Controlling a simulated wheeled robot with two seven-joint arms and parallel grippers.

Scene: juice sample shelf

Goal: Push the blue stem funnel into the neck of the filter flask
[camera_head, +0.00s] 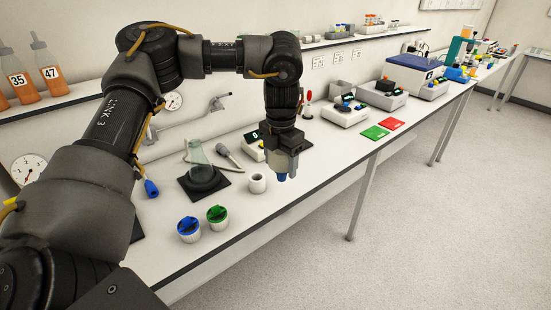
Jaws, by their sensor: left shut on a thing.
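My left gripper (283,170) points down over the bench, shut on a small blue piece that shows below its fingers, which looks like the blue stem funnel (282,177). Most of the funnel is hidden by the fingers. The filter flask (199,155), a clear cone-shaped glass, stands upright on a dark base to the left of the gripper. The funnel is apart from the flask, to the right of its neck. My right gripper is not in view.
A white hollow cylinder (257,183) stands between flask and gripper. Red (391,124) and green (375,133) mats lie to the right. Orange bottles stand on the upper left shelf.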

